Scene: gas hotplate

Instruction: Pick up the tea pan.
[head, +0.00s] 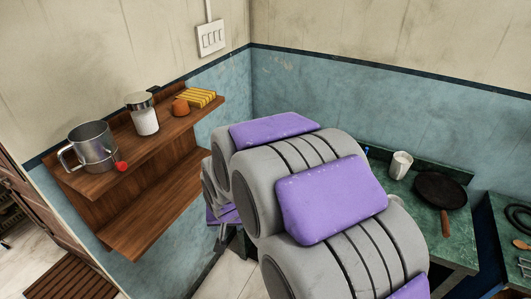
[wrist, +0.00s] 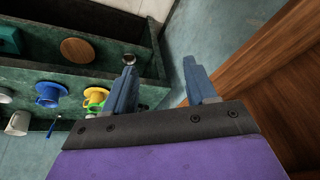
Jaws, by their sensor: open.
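A steel pan or pot (head: 92,147) with a side handle stands on the top of the wooden wall shelf at the left in the head view. A red round thing (head: 121,167) shows at its right side. A dark frying pan (head: 440,190) with a brown handle lies on the green counter at the right. I cannot tell for sure which is the tea pan; the steel one looks most like it. My gripper (wrist: 160,65) is open and empty in the wrist view, with neither pan visible there. In the head view my arm hides it.
The wooden shelf (head: 150,215) also holds a glass jar (head: 143,114), an orange cup (head: 180,107) and a yellow striped thing (head: 201,98). A white cup (head: 400,165) stands on the counter. The wrist view shows coloured cups left and wood panels (wrist: 275,65) right.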

